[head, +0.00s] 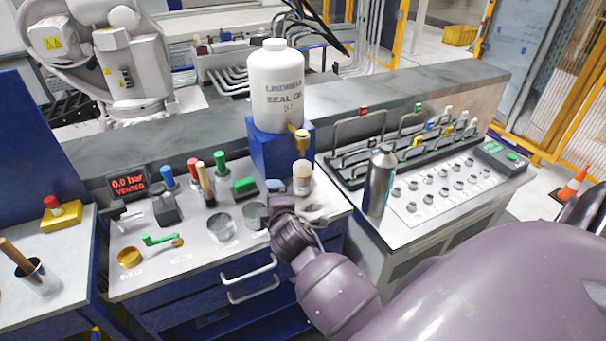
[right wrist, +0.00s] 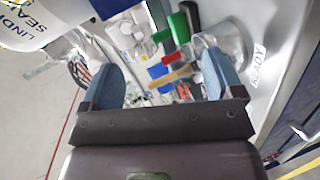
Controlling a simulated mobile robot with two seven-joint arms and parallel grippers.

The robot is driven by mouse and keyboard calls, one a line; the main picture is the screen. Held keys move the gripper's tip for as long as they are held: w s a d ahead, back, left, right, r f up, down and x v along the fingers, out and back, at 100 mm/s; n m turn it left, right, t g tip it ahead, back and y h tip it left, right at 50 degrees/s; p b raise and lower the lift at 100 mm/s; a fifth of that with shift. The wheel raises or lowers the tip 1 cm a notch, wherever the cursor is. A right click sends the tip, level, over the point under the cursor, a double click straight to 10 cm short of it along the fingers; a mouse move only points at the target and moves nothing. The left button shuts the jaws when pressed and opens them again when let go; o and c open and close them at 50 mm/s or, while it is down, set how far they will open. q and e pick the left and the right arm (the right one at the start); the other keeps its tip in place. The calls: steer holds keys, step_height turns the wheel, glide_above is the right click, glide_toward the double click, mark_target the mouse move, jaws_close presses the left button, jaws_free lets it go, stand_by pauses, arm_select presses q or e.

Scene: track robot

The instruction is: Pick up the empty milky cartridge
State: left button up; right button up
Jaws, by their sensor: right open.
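A small pale, milky cylinder with a whitish top (head: 302,179) stands upright on the bench, below the amber nozzle. It looks like the cartridge, but I cannot tell from its surface whether it is empty. My right gripper (head: 280,194) is just left of it in the head view, and part of the gripper is hidden by its own wrist. In the right wrist view the right gripper (right wrist: 158,75) is open, with two blue finger pads apart and nothing visibly held. I cannot pick out the cartridge in that view. My left gripper is not in view.
A large white seal-oil bottle (head: 277,88) stands on a blue block (head: 268,152) behind. A metal flask (head: 379,182) stands on the right bench.

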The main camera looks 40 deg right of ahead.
steer(key=d+r+n+g+h, duration=0.2)
steer(key=d+n+h, duration=0.4)
steer(key=n, duration=0.8)
steer(key=shift+s+r+n+g+p, duration=0.2)
steer(key=shift+s+n+g+p, duration=0.1)
steer(key=shift+s+g, duration=0.25)
steer(key=shift+w+d, duration=0.1)
steer(key=shift+w, duration=0.05)
